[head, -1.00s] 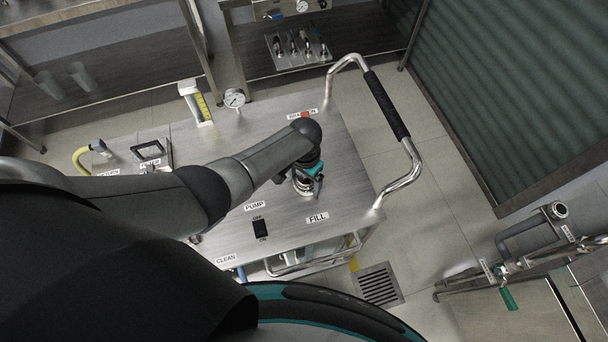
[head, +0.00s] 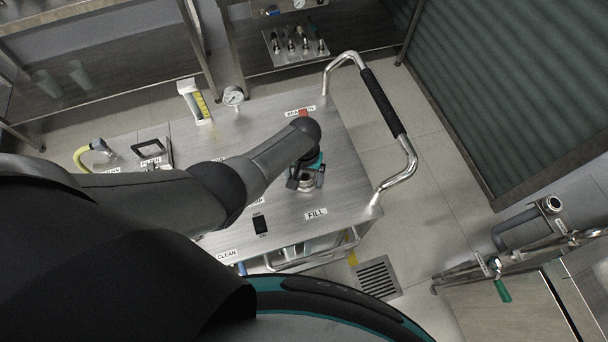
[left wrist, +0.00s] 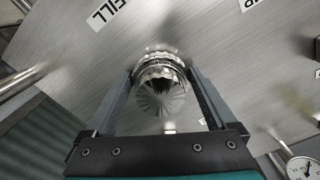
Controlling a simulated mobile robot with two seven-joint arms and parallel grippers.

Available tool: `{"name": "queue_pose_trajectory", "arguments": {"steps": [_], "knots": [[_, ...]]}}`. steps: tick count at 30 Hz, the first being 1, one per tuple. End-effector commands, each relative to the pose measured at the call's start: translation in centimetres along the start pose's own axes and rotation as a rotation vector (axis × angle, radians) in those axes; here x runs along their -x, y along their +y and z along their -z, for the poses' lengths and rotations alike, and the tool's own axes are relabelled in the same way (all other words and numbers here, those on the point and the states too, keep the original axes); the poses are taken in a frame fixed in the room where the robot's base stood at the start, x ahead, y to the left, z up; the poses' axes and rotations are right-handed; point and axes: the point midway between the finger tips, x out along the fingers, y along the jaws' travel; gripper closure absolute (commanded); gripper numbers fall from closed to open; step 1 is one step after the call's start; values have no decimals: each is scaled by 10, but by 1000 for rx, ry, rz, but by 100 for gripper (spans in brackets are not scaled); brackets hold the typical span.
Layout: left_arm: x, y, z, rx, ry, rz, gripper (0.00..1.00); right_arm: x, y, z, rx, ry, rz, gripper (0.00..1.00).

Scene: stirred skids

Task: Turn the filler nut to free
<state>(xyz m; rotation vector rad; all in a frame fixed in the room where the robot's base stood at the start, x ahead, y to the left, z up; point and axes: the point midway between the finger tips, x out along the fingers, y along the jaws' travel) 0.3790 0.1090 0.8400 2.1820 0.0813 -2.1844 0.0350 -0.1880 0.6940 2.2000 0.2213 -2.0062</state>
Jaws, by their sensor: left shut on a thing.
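The filler nut is a shiny, ribbed metal nut on the steel top of the cart; in the left wrist view the nut (left wrist: 162,88) sits between my two fingers. In the head view a little of the nut (head: 305,184) shows below my left gripper (head: 304,178), near the FILL label (head: 316,213). My left gripper (left wrist: 160,92) is shut on the nut from above, a finger on each side. Whether the nut's thread is engaged is hidden. My right gripper is not in view.
The cart top (head: 345,180) carries a black switch (head: 260,224), a pressure gauge (head: 233,96) and a yellow-marked level gauge (head: 195,103). A black-gripped handle (head: 384,103) rises at its right edge. Shelves stand behind. A floor drain (head: 376,278) lies to the right.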

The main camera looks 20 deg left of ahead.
Motion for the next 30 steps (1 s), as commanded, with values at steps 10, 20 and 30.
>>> {"name": "queue_pose_trajectory", "arguments": {"steps": [10, 20, 30], "knots": [[1, 0, 2, -1, 4, 0, 3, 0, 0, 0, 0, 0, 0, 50], [3, 0, 1, -1, 2, 0, 0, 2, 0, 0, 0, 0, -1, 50], [48, 0, 1, -2, 4, -1, 0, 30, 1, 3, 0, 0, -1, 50]]}}
